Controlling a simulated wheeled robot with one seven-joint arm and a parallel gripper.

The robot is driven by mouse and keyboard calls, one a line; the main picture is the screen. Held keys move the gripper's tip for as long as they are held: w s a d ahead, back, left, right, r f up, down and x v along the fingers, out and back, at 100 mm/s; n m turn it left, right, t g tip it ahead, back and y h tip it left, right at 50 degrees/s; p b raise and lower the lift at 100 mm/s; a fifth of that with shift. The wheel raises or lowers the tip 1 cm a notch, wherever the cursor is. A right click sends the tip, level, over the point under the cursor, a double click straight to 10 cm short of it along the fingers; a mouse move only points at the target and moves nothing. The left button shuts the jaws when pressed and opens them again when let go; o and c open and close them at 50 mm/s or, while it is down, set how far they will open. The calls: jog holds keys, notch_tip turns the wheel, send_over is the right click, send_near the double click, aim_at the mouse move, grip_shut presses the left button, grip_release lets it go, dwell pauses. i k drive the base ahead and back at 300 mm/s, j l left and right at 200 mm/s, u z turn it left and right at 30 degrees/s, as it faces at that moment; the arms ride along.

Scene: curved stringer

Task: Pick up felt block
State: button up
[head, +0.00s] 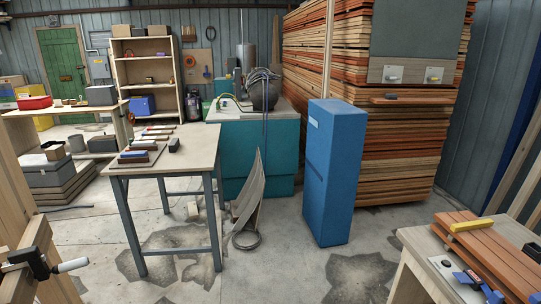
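Only the head view is given, and my gripper is not in view. A small dark block (174,145) stands near the middle of the pale-topped table with grey legs (190,160). It may be the felt block, but its material is too small to tell. It sits just right of a row of tools and a wooden board with a dark piece (134,156) on it. Nothing is seen touching the block from above.
A tall blue cabinet (333,172) and a teal bench (259,155) stand right of the table. A curved grey sheet (250,192) and a coil (246,240) are on the floor by its right legs. A workbench (420,243) fills the lower right. Floor (290,270) is open in front.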

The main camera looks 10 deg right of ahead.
aim_at(388, 96)
jog(key=i+z, duration=0.15)
jog(key=i, duration=0.4)
jog(key=i+j+z, duration=0.15)
jog(key=i, duration=0.4)
jog(key=i+z, duration=0.2)
jog(key=i, duration=0.35)
jog(key=i+j+z, duration=0.15)
jog(key=i+j, duration=0.15)
jog(key=i, duration=0.25)
jog(key=i+j+z, duration=0.15)
jog(key=i+z, duration=0.3)
jog(key=i+j+z, duration=0.3)
jog(key=i+z, duration=0.25)
jog(key=z, duration=2.6)
jog(key=u, duration=2.75)
jog(key=i+l+u, duration=0.1)
jog(key=i+u, duration=0.25)
jog(key=i+l+u, duration=0.15)
jog(key=i+u, duration=0.2)
jog(key=i+l+u, duration=0.2)
jog(key=u, duration=0.2)
